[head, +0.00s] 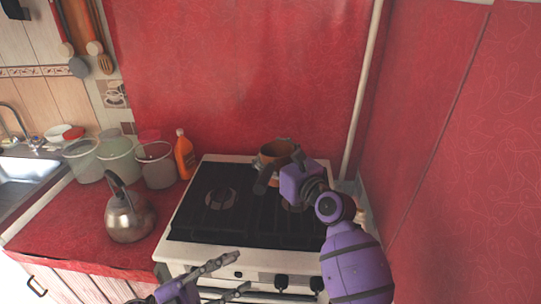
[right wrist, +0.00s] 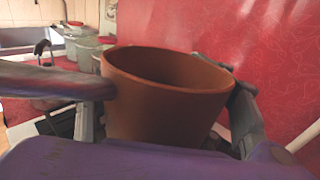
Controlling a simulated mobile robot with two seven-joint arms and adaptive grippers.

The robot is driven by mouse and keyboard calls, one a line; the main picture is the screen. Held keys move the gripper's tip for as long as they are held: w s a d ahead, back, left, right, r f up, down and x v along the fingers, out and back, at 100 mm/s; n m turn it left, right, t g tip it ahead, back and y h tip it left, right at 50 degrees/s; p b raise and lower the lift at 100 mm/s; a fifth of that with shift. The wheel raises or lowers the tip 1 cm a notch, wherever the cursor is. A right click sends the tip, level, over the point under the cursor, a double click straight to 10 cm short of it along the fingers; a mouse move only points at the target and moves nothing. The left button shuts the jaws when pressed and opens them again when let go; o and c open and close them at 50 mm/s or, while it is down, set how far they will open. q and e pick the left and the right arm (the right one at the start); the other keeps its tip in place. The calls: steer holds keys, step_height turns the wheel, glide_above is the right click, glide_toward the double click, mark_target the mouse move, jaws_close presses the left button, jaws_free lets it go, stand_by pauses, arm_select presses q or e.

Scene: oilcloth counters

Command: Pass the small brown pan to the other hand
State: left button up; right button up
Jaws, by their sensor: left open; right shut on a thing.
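The small brown pan (head: 274,149) is above the back right of the stove. Its dark handle (head: 262,181) points toward the front. My right gripper (head: 283,162) is shut on the pan, and its fingers lie on either side of the body in the right wrist view. Whether the pan touches the burner grate is hidden. My left gripper (head: 243,271) is open and empty at the stove's front edge, well apart from the pan.
The stove (head: 210,235) has a dark grate top. A steel kettle (head: 129,217) stands on the red counter to the left. Several pale containers (head: 117,158) and an orange bottle (head: 184,155) stand behind it. A red wall and a white pipe (head: 361,90) bound the back right.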

arm_select(q)
steer(key=s+a+f+n+y, duration=0.2)
steer(key=s+f+n+y, duration=0.2)
steer(key=f, duration=0.5)
steer(key=s+a+f+n+y, duration=0.3)
steer(key=s+f+n+y, duration=0.2)
steer(key=f+n+y, duration=0.4)
steer(key=s+a+f+n+y, duration=0.2)
steer(key=s+f+n+y, duration=0.3)
steer(key=f+n, duration=0.3)
steer(key=shift+a+f+y, duration=0.4)
steer(key=shift+y, duration=0.4)
